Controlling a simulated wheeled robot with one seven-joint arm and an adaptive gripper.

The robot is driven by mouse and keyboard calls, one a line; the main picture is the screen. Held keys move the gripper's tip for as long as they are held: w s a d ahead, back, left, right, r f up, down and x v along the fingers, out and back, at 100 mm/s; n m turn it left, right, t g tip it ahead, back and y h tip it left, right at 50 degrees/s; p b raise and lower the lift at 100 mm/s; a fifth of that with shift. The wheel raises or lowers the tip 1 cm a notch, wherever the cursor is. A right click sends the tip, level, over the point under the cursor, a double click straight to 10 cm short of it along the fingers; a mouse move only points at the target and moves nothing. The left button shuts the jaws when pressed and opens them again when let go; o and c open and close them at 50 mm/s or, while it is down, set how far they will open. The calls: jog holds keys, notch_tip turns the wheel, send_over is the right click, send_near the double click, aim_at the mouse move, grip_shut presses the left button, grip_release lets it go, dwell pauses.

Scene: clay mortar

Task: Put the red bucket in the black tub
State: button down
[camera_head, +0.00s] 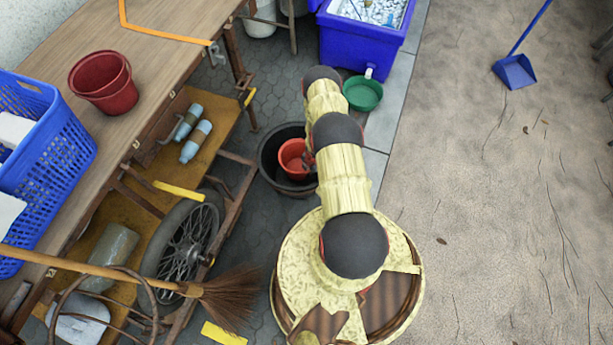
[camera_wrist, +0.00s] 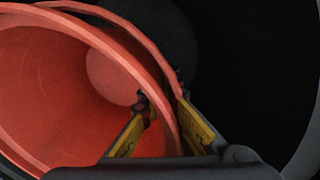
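The orange-red bucket (camera_head: 291,157) is inside the black tub (camera_head: 267,172) on the paved floor, in the head view. In the wrist view the bucket (camera_wrist: 60,90) fills the left, tilted in the picture, its open mouth towards the camera. The dark tub interior (camera_wrist: 255,70) lies behind it. My gripper (camera_wrist: 161,97) has one finger inside the bucket and one outside, with the rim pinched between the fingertips. In the head view my gripper (camera_head: 308,163) is mostly hidden by my arm. Whether the bucket's base touches the tub floor is hidden.
A darker red bucket (camera_head: 104,82) stands on the wooden workbench (camera_head: 165,45), beside a blue basket (camera_head: 50,150). A green bowl (camera_head: 363,93) and a blue bin (camera_head: 350,45) are behind the tub. A wheel (camera_head: 185,240) and broom (camera_head: 225,298) are at lower left. Sandy ground at right is mostly clear.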

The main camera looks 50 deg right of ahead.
jog(key=shift+f+b, duration=1)
jog(key=shift+f, duration=1.35)
jog(key=shift+f, duration=0.3)
jog(key=shift+f, duration=0.35)
jog(key=c, duration=2)
grip_release()
jog(key=shift+c, duration=0.2)
